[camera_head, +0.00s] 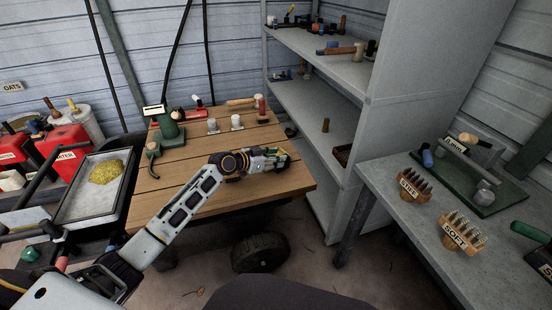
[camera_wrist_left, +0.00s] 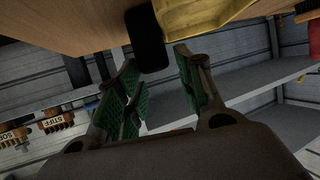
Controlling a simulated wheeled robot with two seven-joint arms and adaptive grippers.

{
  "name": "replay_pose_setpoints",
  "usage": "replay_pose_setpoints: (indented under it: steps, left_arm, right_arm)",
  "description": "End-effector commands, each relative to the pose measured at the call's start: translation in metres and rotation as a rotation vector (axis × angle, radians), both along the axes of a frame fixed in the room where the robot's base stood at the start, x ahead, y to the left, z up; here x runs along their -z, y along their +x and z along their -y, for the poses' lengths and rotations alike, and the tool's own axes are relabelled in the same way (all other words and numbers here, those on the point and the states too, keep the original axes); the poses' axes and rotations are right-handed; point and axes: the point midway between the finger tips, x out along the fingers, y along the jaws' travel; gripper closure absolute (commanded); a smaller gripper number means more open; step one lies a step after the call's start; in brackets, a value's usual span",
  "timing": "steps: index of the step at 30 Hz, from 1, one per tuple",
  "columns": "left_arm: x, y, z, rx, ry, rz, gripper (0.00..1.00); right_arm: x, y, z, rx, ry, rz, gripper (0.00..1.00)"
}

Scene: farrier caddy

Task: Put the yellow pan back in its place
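A yellow pan (camera_wrist_left: 198,14) with a dark handle (camera_wrist_left: 147,40) shows at the top of the left wrist view, against the wooden table top. In the head view my left gripper (camera_head: 276,157) is over the right part of the wooden table (camera_head: 215,178) and mostly hides the pan. In the wrist view the left gripper (camera_wrist_left: 160,78) has its two green-padded fingers apart. The handle's end is at the gap between the fingertips, and I cannot tell whether it touches them. My right gripper is not in view.
Grey shelves (camera_head: 318,101) stand behind the table. A grey bench (camera_head: 405,235) at right holds brush blocks (camera_head: 461,233) and a green tray (camera_head: 492,204). At left are red containers (camera_head: 63,142) and a tray (camera_head: 75,204) with a yellow heap. Tools stand at the table's back.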

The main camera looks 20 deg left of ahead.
Motion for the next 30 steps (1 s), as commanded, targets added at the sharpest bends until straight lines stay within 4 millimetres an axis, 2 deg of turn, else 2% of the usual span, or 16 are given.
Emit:
replay_pose_setpoints:
  steps: [30]
  left_arm:
    - [-0.007,-0.011,-0.013,-0.001,0.000,0.000,0.63]
  right_arm:
    - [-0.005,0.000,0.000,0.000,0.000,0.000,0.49]
